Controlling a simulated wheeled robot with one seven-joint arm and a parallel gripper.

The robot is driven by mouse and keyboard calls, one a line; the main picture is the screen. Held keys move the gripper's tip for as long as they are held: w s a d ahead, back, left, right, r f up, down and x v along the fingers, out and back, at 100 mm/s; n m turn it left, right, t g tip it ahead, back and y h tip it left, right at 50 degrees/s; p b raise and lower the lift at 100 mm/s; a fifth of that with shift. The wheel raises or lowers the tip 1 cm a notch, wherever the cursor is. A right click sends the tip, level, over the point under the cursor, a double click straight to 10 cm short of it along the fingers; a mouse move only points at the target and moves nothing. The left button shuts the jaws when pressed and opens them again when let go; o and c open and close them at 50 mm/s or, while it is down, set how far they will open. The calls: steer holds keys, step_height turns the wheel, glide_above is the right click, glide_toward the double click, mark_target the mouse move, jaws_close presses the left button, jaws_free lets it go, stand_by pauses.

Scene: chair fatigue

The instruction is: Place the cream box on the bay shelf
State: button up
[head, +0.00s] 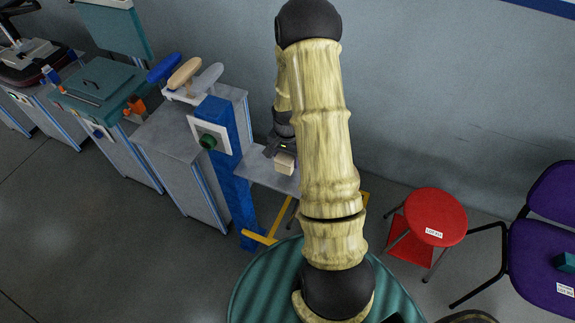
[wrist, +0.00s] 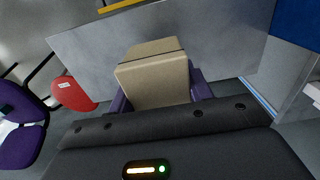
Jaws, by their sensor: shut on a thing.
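The cream box (head: 285,163) is in my gripper (head: 282,150), over the grey bay shelf (head: 258,174) beside a blue post. In the wrist view the cream box (wrist: 153,75) sits between the two purple fingers of my gripper (wrist: 160,95), which is shut on it. The grey shelf plate (wrist: 90,45) spreads out behind the box in that view. I cannot tell whether the box touches the shelf. My arm hides the right part of the shelf in the head view.
A blue post (head: 240,190) with a green-button panel (head: 208,141) stands left of the shelf. Grey cabinets (head: 185,160) stand further left. A red stool (head: 435,217) and a purple chair (head: 545,250) stand right. A yellow floor frame (head: 262,238) lies below the shelf.

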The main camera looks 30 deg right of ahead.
step_height(320, 180, down, 3)
steer(key=shift+f+p, duration=0.15)
steer(key=shift+p, duration=0.15)
steer(key=shift+w+f, duration=0.15)
steer(key=shift+f, duration=0.3)
steer(key=shift+d, duration=0.1)
steer(key=shift+f, duration=0.15)
steer(key=o, duration=1.1)
steer(key=shift+a, duration=0.2)
steer(key=shift+s, duration=0.2)
